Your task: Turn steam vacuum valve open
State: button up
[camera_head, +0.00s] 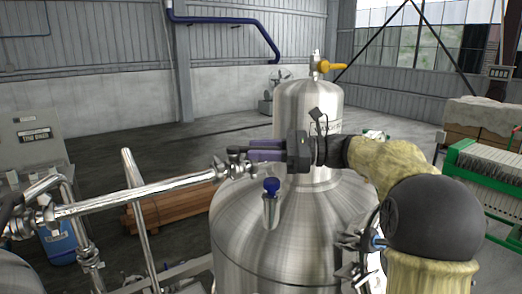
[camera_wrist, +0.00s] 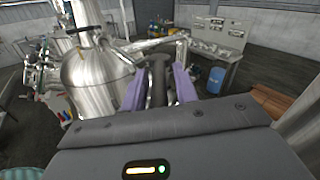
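A dark valve handle (camera_wrist: 158,72) is between the two purple fingers of my gripper (camera_wrist: 160,88) in the wrist view. The fingers stand apart, with what looks like a gap on each side of the handle; contact cannot be made out. In the head view, my gripper (camera_head: 250,150) points left above the steel tank, at the end of the steel pipe (camera_head: 140,192). A dark valve fitting (camera_head: 226,166) sits on that pipe end by the fingertips. No label shows which valve is the steam vacuum one.
The steel tank (camera_head: 285,235) carries a blue-capped fitting (camera_head: 270,186) just below my gripper. Wooden beams (camera_head: 175,208) lie on the floor at left. A green-framed machine (camera_head: 485,170) stands at right.

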jog(key=shift+o, duration=0.3)
jog(key=shift+d+f, duration=0.1)
jog(key=shift+d, duration=0.1)
jog(key=s+d+b, duration=0.2)
jog(key=d+b, duration=0.3)
jog(key=d, duration=1.2)
jog(key=shift+s, duration=0.3)
jog(key=shift+a, duration=0.1)
